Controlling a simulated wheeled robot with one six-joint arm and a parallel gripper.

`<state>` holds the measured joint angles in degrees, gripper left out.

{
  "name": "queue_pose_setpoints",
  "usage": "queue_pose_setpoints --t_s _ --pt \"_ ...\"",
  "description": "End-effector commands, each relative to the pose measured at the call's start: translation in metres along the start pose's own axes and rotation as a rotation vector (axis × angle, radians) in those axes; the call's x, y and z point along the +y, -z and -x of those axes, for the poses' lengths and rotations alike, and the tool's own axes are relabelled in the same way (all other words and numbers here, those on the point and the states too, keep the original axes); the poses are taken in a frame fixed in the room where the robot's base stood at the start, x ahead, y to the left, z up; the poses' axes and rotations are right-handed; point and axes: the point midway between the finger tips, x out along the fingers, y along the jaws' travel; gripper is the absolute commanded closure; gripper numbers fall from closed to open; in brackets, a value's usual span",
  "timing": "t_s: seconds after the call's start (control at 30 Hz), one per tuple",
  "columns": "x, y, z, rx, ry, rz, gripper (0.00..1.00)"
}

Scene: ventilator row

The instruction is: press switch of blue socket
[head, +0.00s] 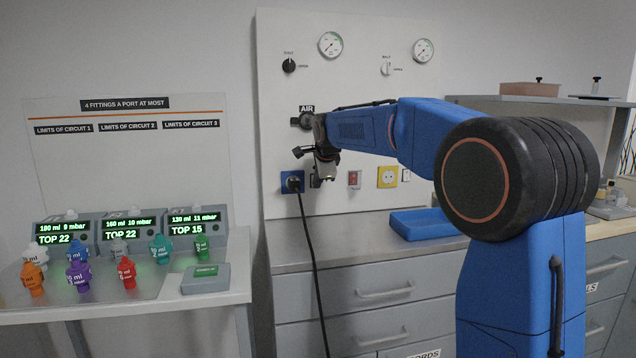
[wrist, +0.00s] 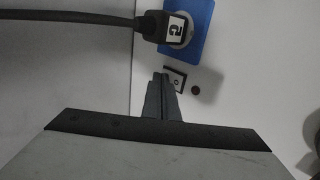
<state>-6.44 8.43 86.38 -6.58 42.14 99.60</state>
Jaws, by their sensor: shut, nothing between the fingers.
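The blue socket (head: 291,174) is on the wall panel, with a black plug (head: 294,183) and hanging cable in it. In the wrist view the blue socket (wrist: 206,12) is at the top, with the plug (wrist: 172,29) marked 5. The small rocker switch (wrist: 176,80) lies just beside the socket, partly hidden behind my fingertips. A small dark brown dot (wrist: 195,90) is to its right. My gripper (wrist: 161,77) is shut and empty, its tips at the switch's left edge in the picture. I cannot tell whether they touch. In the head view my gripper (head: 327,178) is right of the socket.
A yellow socket (head: 387,177) and a red wall fitting (head: 354,179) are to the right. The AIR outlet (head: 304,120) is above my gripper. A blue tray (head: 421,223) stands on the counter below. The plug's cable (head: 314,255) hangs down over the drawers.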

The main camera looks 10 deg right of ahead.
Motion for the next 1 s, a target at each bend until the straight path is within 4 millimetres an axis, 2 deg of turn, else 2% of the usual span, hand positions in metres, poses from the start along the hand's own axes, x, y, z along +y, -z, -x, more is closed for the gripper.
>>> queue_pose_setpoints --t_s 0.47,1.0 --pt "-0.001 0.0 -0.004 0.0 -0.001 0.0 1.0" --pt "-0.015 0.0 0.01 0.0 0.008 0.0 1.0"
